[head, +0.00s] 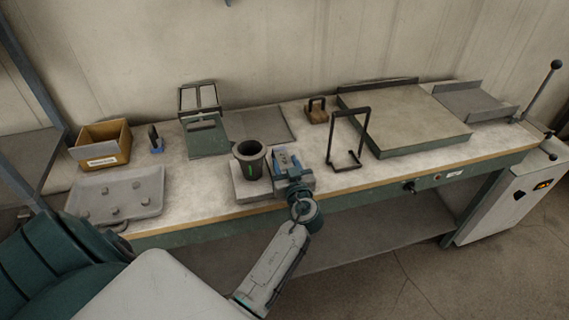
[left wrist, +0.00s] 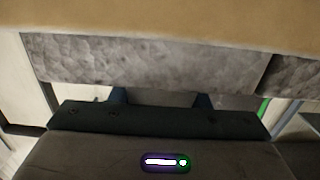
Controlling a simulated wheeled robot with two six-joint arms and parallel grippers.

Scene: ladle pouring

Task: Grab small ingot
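Several small grey lumps that look like small ingots (head: 115,211) lie apart from each other on a grey tray (head: 152,176) at the left of the bench. My left gripper (head: 284,158) is over the bench's front edge, right of a dark crucible-like cup (head: 250,160) and well to the right of the tray. In the left wrist view its two dark fingers (left wrist: 160,98) stand apart, with nothing seen held between them. No ingot can be made out in that view. My right gripper is not in view.
A labelled open box (head: 103,158) stands behind the tray. A dark wire-frame handle (head: 364,135) rises right of my left gripper, before a large flat plate (head: 405,115). The bench's wooden front edge (head: 190,223) runs below the tray. Bare bench top lies between tray and cup.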

